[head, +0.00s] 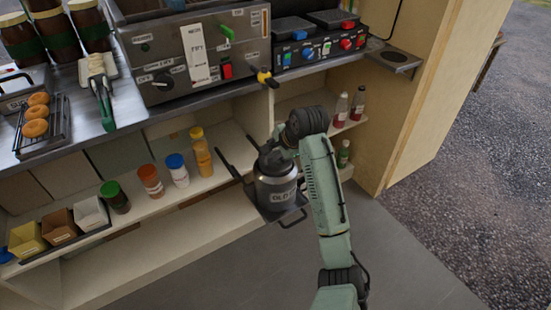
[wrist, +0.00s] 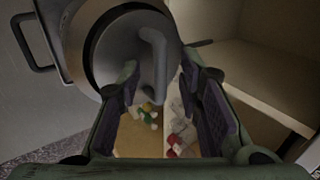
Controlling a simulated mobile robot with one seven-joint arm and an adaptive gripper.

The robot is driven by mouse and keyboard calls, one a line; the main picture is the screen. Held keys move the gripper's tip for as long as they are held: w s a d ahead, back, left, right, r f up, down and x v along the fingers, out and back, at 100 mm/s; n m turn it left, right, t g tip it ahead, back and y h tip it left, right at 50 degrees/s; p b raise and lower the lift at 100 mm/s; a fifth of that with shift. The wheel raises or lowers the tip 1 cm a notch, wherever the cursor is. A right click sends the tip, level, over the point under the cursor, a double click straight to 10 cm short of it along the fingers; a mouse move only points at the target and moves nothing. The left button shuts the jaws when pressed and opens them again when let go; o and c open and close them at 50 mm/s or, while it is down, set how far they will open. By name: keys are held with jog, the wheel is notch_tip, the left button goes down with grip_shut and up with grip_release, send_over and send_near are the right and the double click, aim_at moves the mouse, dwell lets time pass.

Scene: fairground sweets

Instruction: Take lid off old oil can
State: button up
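The old oil can (head: 275,190) is a dark grey metal can with a label beginning "OLD" and side handles. It stands upright on a dark tray in front of the lower shelf. My gripper (head: 272,153) is over its top in the head view, and my arm covers part of the can. In the wrist view the round grey lid (wrist: 112,45) is on the can, with an upright fin-like handle (wrist: 153,62). My gripper (wrist: 160,72) is open, with its fingertips on either side of that handle. A gap shows on the right; contact on the left is unclear.
The fryer (head: 195,55) and counter stand above the can. Jars and bottles, including a blue-capped one (head: 177,170), line the shelf to the left. Small bottles (head: 341,108) stand on the shelf to the right. The grey floor (head: 400,260) in front is clear.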

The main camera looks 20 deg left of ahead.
grip_shut()
dwell(0.3)
jog(key=shift+r, duration=0.1)
